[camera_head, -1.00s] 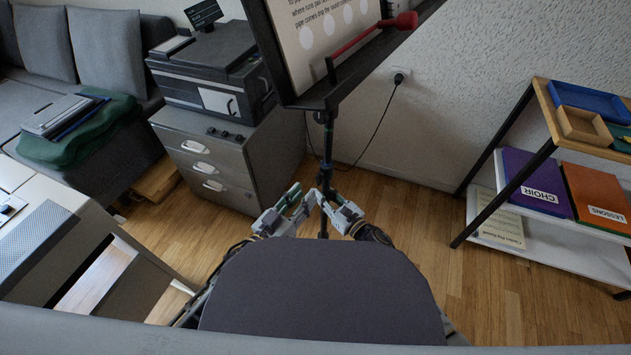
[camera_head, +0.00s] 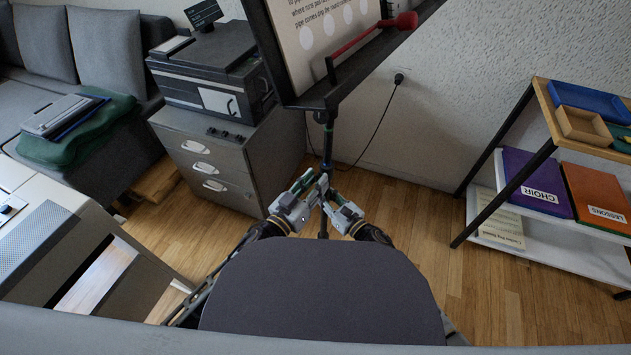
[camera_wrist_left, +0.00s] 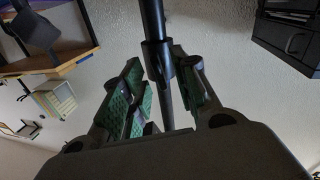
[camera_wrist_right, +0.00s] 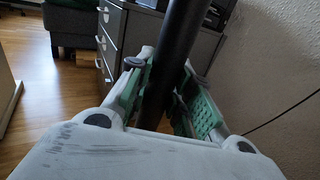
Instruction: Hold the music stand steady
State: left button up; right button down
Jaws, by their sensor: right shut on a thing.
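The music stand has a black tray (camera_head: 355,62) holding a printed sheet (camera_head: 322,28), and a dark upright pole (camera_head: 328,145). In the head view, my left gripper (camera_head: 312,186) and right gripper (camera_head: 330,192) meet at the pole from either side. In the left wrist view, the pole (camera_wrist_left: 155,60) runs between the spread green-padded fingers of my left gripper (camera_wrist_left: 160,85), which look open around it. In the right wrist view, my right gripper (camera_wrist_right: 162,90) is shut on the pole (camera_wrist_right: 172,50). The stand's feet are hidden.
A red mallet-like thing (camera_head: 375,35) lies at the tray's edge. A grey drawer cabinet (camera_head: 215,165) with a printer (camera_head: 210,72) stands left of the pole. A shelf (camera_head: 550,115) with folders is at right. A cable (camera_head: 382,125) hangs on the wall behind.

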pick_arm(q)
jog(key=shift+w+d, duration=0.15)
jog(key=shift+w, duration=0.15)
grip_shut()
